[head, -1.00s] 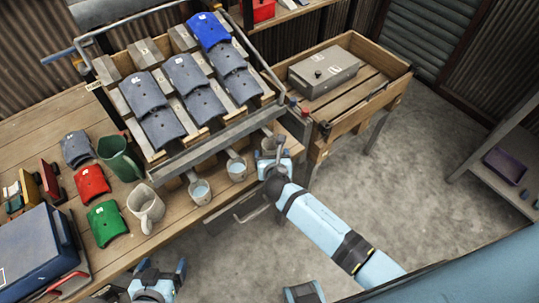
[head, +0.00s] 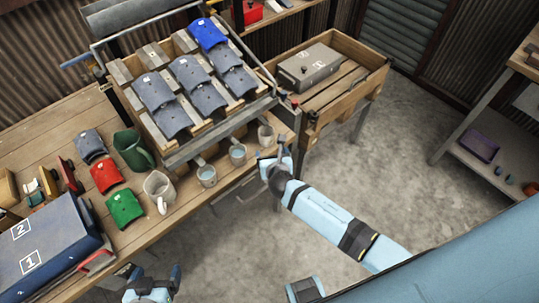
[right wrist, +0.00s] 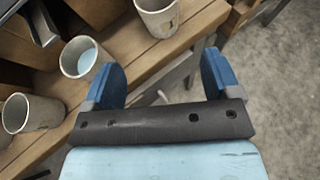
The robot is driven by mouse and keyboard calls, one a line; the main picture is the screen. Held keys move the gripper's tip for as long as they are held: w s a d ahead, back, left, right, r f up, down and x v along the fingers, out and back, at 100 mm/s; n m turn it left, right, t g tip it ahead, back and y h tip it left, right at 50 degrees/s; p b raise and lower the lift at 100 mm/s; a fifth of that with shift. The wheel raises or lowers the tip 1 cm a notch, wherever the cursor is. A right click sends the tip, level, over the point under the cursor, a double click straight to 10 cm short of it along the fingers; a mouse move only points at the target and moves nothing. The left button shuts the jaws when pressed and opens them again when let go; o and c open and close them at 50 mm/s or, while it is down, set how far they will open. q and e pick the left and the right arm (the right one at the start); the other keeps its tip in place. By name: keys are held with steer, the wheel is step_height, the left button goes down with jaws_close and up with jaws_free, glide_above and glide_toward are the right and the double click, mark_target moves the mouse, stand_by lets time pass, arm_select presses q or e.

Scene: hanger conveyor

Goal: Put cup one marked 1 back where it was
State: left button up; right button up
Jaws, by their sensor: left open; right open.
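Three small grey cups stand in a row on the bench edge under the sloped rack: a left cup (head: 206,177), a middle cup (head: 238,154) and a right cup (head: 265,137). The left and middle cups hold pale blue liquid. In the right wrist view, a cup (right wrist: 158,20) stands upright ahead of my right gripper (right wrist: 163,78), with a small mark too unclear to read. My right gripper (head: 275,155) is open and empty, just off the bench edge near the right cup. My left gripper (head: 152,274) is open and empty at the bottom left.
The rack (head: 215,122) with grey and blue curved tiles overhangs the cups. A pale mug (head: 160,188), a green jug (head: 130,152) and red and green tiles stand left of them. A blue case (head: 45,250) is marked 1 and 2. Floor right of the bench is clear.

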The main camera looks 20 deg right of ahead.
steer(key=s+r+m+y, duration=0.1)
steer(key=s+m+y, duration=0.2)
steer(key=s+m, duration=0.9)
steer(key=s+a+r+m+g+y, duration=0.1)
steer(key=s+r+m+y, duration=0.1)
steer(key=s+m, duration=1.1)
steer(key=m, duration=0.5)
steer(key=shift+a+m+g+y, duration=0.15)
steer(key=shift+m+g+y, duration=0.15)
steer(key=shift+y, duration=0.1)
steer(key=shift+r, duration=0.1)
steer(key=shift+r+p, duration=0.9)
steer(key=shift+p, duration=0.1)
